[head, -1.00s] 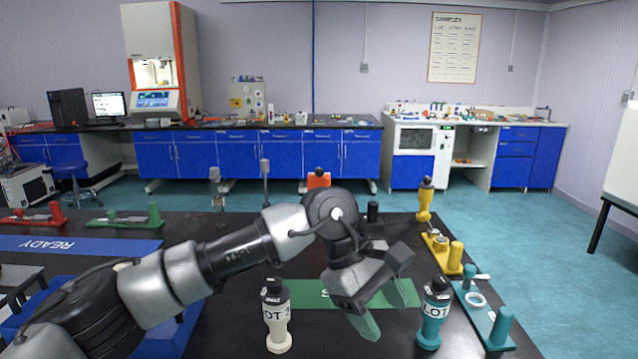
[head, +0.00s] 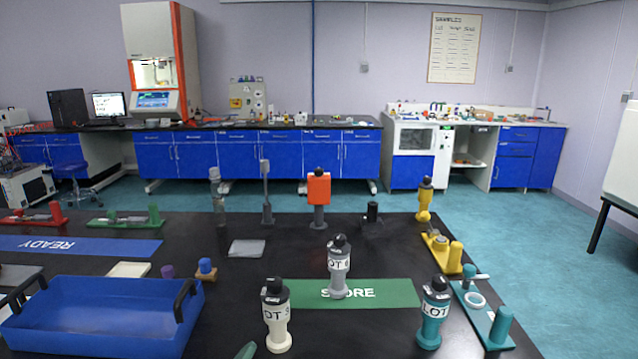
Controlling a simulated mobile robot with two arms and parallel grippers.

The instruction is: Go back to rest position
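Only a green fingertip (head: 246,351), which looks like my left gripper's, shows at the bottom edge of the head view. The rest of that gripper is out of frame, so its opening is hidden. My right gripper is not in view. A grey bottle with a LOT label (head: 339,263) stands upright on the green STORE mat (head: 398,293), with no gripper at it. A white LOT 3 bottle (head: 276,320) and a teal LOT bottle (head: 433,318) stand upright in front of the mat.
A blue tray (head: 100,333) with black handles is at the front left, behind it the blue READY mat (head: 110,246). Yellow (head: 442,251) and teal (head: 487,318) fixtures line the right edge. An orange-topped stand (head: 319,192) is at the back.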

